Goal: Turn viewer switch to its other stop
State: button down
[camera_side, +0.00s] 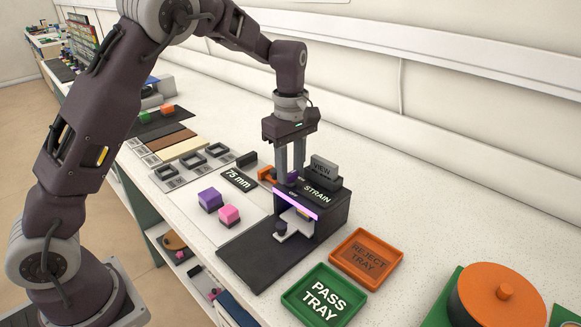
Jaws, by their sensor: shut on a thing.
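The strain viewer (335,205) is a dark box on the bench, with a grey upright VIEW sign, a STRAIN label and a glowing violet strip along its front edge. Its switch (292,176) shows as a small purple piece on the top left, by a small white label that seems to read OFF. My gripper (290,178) points straight down over that corner and is shut on the switch. The fingers hide most of the switch, so I cannot tell which stop it is at.
An orange piece (266,174) lies just left of the fingers. Purple (210,199) and pink (229,214) blocks stand to the left. The orange reject tray (398,253) and green pass tray (290,298) lie in front. An orange round lidded pot (480,313) stands at right.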

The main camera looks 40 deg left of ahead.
jog(key=m, duration=0.8)
jog(key=shift+m, duration=0.3)
jog(key=m, duration=0.4)
jog(key=shift+m, duration=2.2)
jog(key=c, duration=1)
grip_release()
